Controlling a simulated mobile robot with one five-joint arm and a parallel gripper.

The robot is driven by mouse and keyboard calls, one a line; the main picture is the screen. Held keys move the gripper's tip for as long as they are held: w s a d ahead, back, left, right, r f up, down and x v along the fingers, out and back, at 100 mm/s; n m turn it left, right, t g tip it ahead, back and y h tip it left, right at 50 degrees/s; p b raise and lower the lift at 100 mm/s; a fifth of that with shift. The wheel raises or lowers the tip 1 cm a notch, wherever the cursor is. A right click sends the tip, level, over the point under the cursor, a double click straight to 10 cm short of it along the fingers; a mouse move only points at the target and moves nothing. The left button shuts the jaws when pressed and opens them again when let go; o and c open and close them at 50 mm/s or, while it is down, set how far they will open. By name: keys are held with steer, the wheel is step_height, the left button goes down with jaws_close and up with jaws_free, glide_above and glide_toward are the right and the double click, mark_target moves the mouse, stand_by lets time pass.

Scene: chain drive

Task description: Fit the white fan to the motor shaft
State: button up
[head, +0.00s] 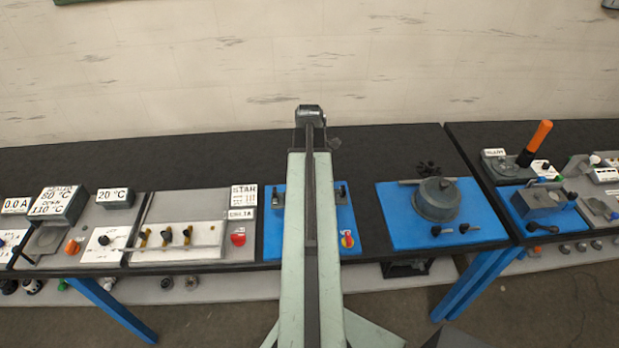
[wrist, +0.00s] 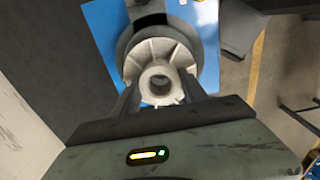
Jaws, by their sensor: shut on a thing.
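The white fan (wrist: 152,57) shows in the wrist view as a pale ribbed disc with a round hub and a central hole. My gripper (wrist: 160,90) is shut on it, one finger on each side. Behind the fan is a larger round grey body (wrist: 129,42), perhaps the motor, above a blue plate (wrist: 101,18). The shaft cannot be made out, and I cannot tell whether the fan touches the grey body. In the head view my arm hides the fan and the middle of a blue station (head: 350,212).
A grey round housing (head: 438,199) stands on a blue plate to the right, with black knobs. A white switch panel (head: 178,237) and a red button (head: 238,239) are to the left. The dark bench top (head: 215,158) is clear along the wall.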

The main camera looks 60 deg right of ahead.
steer(key=shift+f+b, duration=2.4)
steer(key=o, duration=1.6)
steer(key=shift+o, duration=0.2)
steer(key=shift+r, duration=0.15)
step_height(320, 180, up, 8)
steer(key=p, duration=0.8)
steer(key=shift+f, duration=0.2)
